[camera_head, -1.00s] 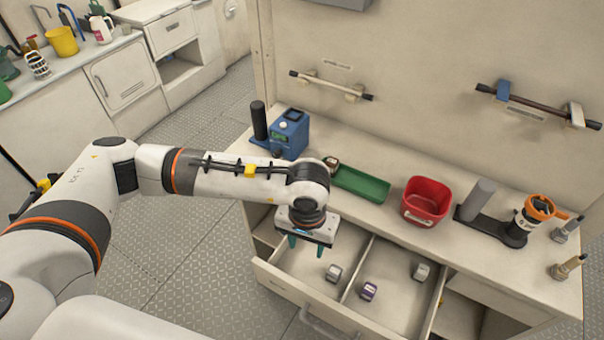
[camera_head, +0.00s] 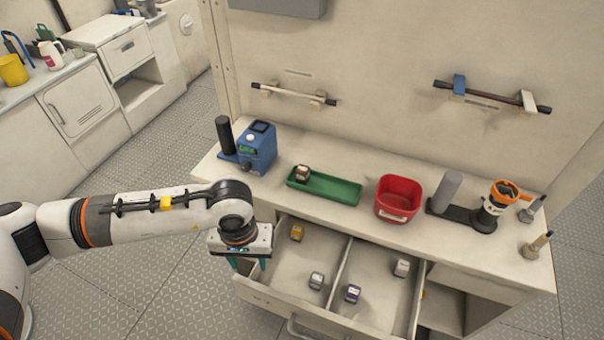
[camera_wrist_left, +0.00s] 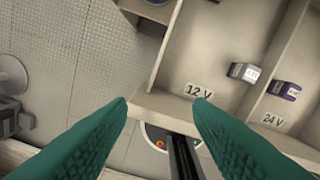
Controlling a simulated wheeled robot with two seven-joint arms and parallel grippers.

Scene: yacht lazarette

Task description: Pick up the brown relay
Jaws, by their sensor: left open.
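A small brown relay (camera_head: 302,172) with a pale face sits at the left end of the green tray (camera_head: 340,194) on the counter. My left gripper (camera_head: 250,266) is open and empty, pointing down by the left side of the open drawer (camera_head: 272,294), in front of and lower left of the tray. Its two green fingers stand apart in the left wrist view (camera_wrist_left: 161,101). The brown relay does not show in that view. My right gripper is not in view.
The drawer holds an orange relay (camera_head: 297,232), grey relays (camera_head: 316,281) and a purple relay (camera_head: 353,293). "12 V" and "24 V" labels show in the wrist view. A blue device (camera_head: 258,147) stands left of the tray, a red bin (camera_head: 397,199) right of it.

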